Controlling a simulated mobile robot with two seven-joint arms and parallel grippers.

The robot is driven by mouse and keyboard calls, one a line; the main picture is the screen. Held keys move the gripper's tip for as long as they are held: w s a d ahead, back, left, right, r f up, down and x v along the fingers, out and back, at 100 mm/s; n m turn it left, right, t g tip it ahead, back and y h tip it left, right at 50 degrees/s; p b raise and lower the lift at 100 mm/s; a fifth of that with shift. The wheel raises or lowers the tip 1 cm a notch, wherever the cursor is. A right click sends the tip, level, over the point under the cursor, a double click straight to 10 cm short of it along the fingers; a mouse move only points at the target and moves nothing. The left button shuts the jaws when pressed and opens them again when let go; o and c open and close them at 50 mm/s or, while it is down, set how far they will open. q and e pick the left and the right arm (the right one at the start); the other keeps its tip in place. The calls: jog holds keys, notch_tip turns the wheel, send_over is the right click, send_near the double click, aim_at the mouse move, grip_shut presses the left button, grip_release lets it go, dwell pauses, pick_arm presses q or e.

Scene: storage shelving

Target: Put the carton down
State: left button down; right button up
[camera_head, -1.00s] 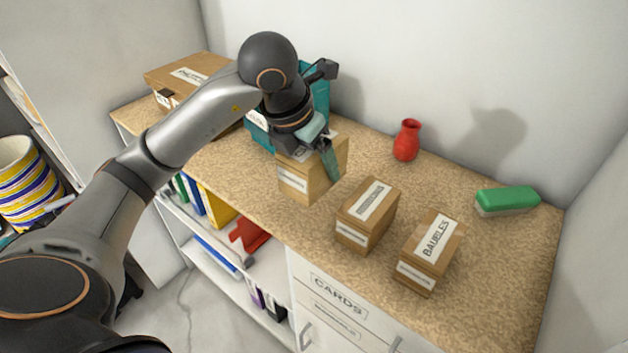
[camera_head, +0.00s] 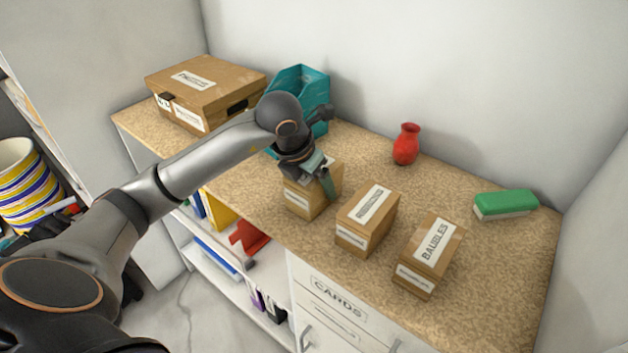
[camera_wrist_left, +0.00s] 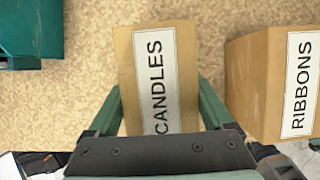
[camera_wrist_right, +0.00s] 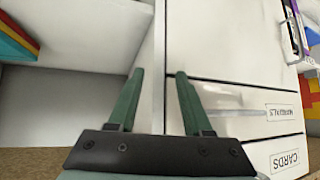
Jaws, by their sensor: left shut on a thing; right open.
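The carton labelled CANDLES (camera_head: 303,200) is near the front edge of the counter, left of two similar cartons. My left gripper (camera_head: 318,172) comes down over it from above and is shut on its sides. In the left wrist view the CANDLES carton (camera_wrist_left: 156,80) sits upright between the two green fingers (camera_wrist_left: 157,100). The carton is at or very close to the counter top; I cannot tell whether its base touches. My right gripper (camera_wrist_right: 160,75) is open and empty, facing white drawers and shelving; it is not in the head view.
The RIBBONS carton (camera_wrist_left: 270,80) stands close to the right with a narrow gap, then the BAUBLES carton (camera_head: 431,255). A teal bin (camera_head: 312,90), a large brown box (camera_head: 205,95), a red vase (camera_head: 406,145) and a green-topped block (camera_head: 505,204) stand behind or aside.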

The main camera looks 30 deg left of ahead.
pick_arm(q)
jog(key=shift+r, duration=0.1)
grip_release()
jog(key=shift+f, duration=0.2)
jog(key=v, duration=1.2)
jog(key=shift+r, duration=0.25)
